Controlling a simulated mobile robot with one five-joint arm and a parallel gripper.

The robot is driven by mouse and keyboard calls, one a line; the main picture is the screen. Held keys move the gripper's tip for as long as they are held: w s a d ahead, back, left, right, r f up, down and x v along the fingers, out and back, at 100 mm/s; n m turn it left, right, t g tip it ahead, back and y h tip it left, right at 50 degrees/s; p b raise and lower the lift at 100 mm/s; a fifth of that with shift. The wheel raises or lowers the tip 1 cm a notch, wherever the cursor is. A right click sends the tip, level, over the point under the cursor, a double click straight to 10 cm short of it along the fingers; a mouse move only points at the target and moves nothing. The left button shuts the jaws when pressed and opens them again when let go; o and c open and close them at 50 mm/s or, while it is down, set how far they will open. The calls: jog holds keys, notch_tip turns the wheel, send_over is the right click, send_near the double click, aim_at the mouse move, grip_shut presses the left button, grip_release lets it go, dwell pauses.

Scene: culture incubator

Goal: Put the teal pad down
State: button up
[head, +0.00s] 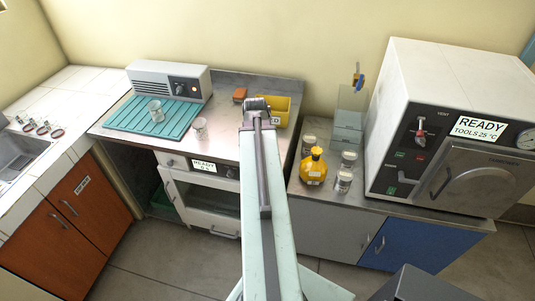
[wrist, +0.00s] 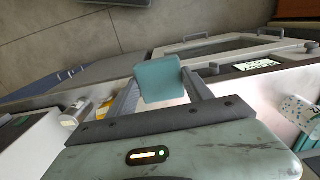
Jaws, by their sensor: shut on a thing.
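The teal pad (wrist: 160,78) is a small, flat, rounded square in the wrist view, held between the two grey fingers. My gripper (wrist: 161,85) is shut on it. In the head view my gripper (head: 257,103) is at the far end of my arm, above the steel counter and just in front of the yellow bin (head: 283,104). I cannot make out the pad there; my own arm and gripper hide it. How high the pad is above the counter is hard to tell.
An orange block (head: 240,95) sits near the bin. A yellow bottle (head: 313,169) and several jars stand right, before a large white autoclave (head: 408,95).

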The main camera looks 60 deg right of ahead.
jog(key=shift+s+f, duration=0.25)
jog(key=shift+f, duration=0.1)
jog(key=w+d, duration=0.1)
jog(key=d, duration=0.3)
jog(key=w+d, duration=0.2)
jog(key=d, duration=0.3)
jog(key=w+d+f, duration=0.1)
jog(key=w+d, duration=0.1)
jog(key=d, duration=0.3)
jog(key=shift+w+d+f+b, duration=0.1)
jog(key=shift+w+d+b, duration=0.15)
jog(key=shift+b, duration=0.15)
jog(key=f+b, duration=0.4)
jog(key=shift+w+d, duration=0.15)
jog(key=shift+d, duration=0.15)
jog(key=o, duration=1.2)
jog(key=shift+r, duration=0.1)
notch_tip(320, 180, up, 12)
jog(key=p, duration=1.2)
jog(key=shift+r+p, duration=0.2)
jog(key=shift+p, duration=0.1)
jog(key=shift+f, duration=0.1)
